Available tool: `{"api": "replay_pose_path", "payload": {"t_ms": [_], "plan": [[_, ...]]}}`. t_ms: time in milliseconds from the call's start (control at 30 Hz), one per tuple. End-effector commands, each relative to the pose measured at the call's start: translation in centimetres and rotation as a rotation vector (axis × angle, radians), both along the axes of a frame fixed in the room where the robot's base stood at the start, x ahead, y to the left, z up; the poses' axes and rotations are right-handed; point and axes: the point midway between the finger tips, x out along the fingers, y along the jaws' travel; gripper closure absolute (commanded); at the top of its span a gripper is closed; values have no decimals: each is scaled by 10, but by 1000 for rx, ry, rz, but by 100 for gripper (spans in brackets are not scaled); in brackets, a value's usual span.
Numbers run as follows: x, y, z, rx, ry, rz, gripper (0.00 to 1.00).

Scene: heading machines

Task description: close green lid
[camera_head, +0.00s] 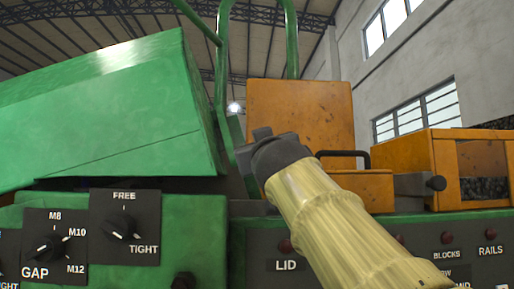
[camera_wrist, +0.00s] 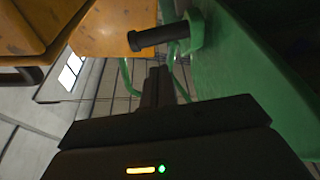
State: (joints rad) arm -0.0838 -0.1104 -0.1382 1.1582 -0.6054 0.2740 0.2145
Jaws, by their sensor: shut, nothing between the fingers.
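The green lid (camera_head: 105,115) is a big box-like cover at the left of the head view, tilted, with a dark gap under its lower edge. In the wrist view a green panel that looks like the lid (camera_wrist: 245,85) fills the right side. A black bar handle (camera_wrist: 158,37) on a green bracket stands out from it. My gripper (camera_head: 262,136) is just right of the lid's right edge in the head view. Its fingers (camera_wrist: 158,75) are shut and empty, below the handle in the wrist view, with no clear contact.
An orange cover (camera_head: 300,115) stands up behind my gripper, with an orange box (camera_head: 445,165) to its right. A green tube frame (camera_head: 222,60) rises beside the lid. Below are a knob panel (camera_head: 124,228) and a label reading LID (camera_head: 286,266).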

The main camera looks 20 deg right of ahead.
Motion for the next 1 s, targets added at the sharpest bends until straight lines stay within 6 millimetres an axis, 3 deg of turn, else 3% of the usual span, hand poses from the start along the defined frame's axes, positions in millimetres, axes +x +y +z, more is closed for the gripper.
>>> {"api": "replay_pose_path", "payload": {"t_ms": [33,200,633,767,1000], "plan": [[-7,0,-10,1,-1,1,100],[-18,0,-20,1,0,0,100],[-19,0,-16,1,0,0,100],[-19,-1,2,1,-1,-1,100],[-20,-5,64,1,0,-11,100]]}}
